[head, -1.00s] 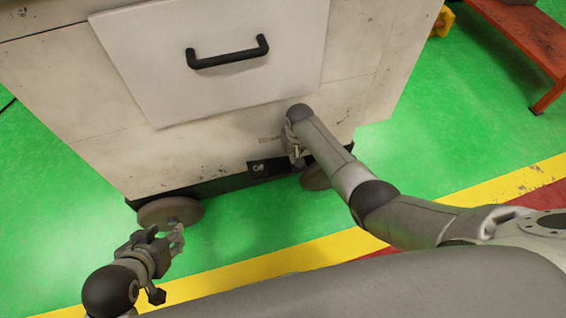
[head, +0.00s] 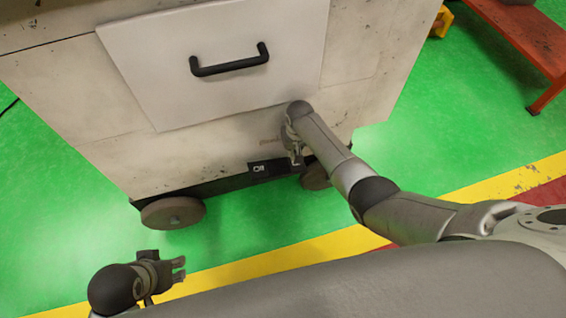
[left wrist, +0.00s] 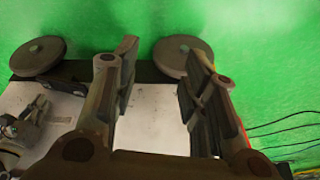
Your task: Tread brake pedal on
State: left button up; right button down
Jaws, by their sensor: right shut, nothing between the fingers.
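The brake pedal (head: 268,167) is a small black plate with a white marking at the cart's lower front edge, between two round brown feet. The marking is too small to read surely. My right gripper (head: 297,155) is shut and empty, just right of the pedal and close to the cart front; I cannot tell whether it touches. It also shows at the left of the left wrist view (left wrist: 28,128). My left gripper (head: 180,268) is at the lower left, over the floor and apart from the cart. Its fingers are spread and empty in the left wrist view (left wrist: 163,85).
The white cart (head: 120,160) has a drawer panel with a black handle (head: 230,62). Its left foot (head: 173,213) stands on the green floor. A yellow line (head: 500,185) crosses the floor. An orange-red bench (head: 530,50) stands at the upper right.

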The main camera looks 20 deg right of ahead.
jog(key=shift+r+p, duration=0.85)
jog(key=shift+r, duration=0.3)
pick_arm(q)
notch_tip(320, 180, down, 12)
jog(key=p, duration=0.2)
jog(key=shift+w+d+f+g, duration=0.15)
jog(key=shift+w+f+g, duration=0.1)
jog(key=shift+g, duration=0.15)
pick_arm(e)
jog(key=shift+r, duration=0.9)
